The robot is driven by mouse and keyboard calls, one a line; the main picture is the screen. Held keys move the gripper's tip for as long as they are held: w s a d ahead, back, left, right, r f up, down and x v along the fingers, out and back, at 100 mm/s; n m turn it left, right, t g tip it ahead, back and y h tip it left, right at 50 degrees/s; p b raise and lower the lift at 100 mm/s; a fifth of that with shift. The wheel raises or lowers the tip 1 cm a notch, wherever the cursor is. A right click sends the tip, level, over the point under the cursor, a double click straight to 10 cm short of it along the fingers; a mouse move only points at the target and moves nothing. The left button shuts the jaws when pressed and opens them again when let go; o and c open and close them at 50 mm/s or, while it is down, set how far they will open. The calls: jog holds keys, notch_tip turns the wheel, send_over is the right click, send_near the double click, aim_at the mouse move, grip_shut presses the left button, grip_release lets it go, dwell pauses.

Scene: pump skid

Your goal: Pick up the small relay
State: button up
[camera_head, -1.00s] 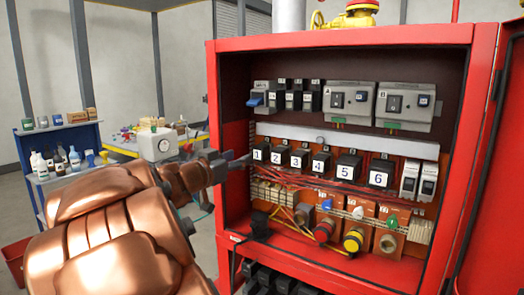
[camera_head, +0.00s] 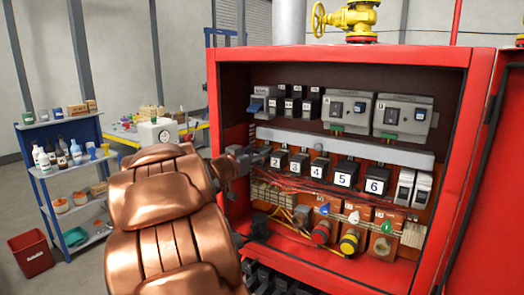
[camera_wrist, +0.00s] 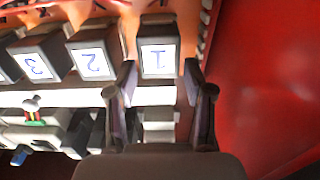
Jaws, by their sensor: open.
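A row of black relays with white number labels sits in the red cabinet; in the head view I see relay 2 (camera_head: 277,159), relay 3 (camera_head: 298,162) and larger ones to the right. Relay 1 (camera_wrist: 160,58) shows upside down in the wrist view, with relay 2 (camera_wrist: 93,62) beside it. My gripper (camera_wrist: 160,80) is open, with one fingertip on each side of relay 1's lower picture edge. I cannot tell whether they touch it. In the head view my gripper (camera_head: 258,157) is at the row's left end and hides relay 1.
The red cabinet wall (camera_wrist: 260,70) stands close beside one finger. Grey breakers (camera_head: 345,108) and small black units (camera_head: 294,104) are mounted above the relays. Red wires run below them. The open cabinet door (camera_head: 492,190) is at right. A blue shelf (camera_head: 40,172) stands at left.

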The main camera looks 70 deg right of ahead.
jog(key=shift+d, duration=0.15)
jog(key=shift+c, duration=0.2)
jog(key=c, duration=0.9)
jog(key=shift+a+r+b, duration=0.2)
jog(key=shift+b, duration=0.15)
jog(key=w+a+r+b, duration=0.2)
jog(key=a+r+b, duration=0.3)
jog(key=a, duration=0.8)
notch_tip(320, 180, up, 2)
jog(key=shift+w+a+r, duration=0.15)
jog(key=shift+w+r, duration=0.1)
jog(key=shift+w, duration=0.15)
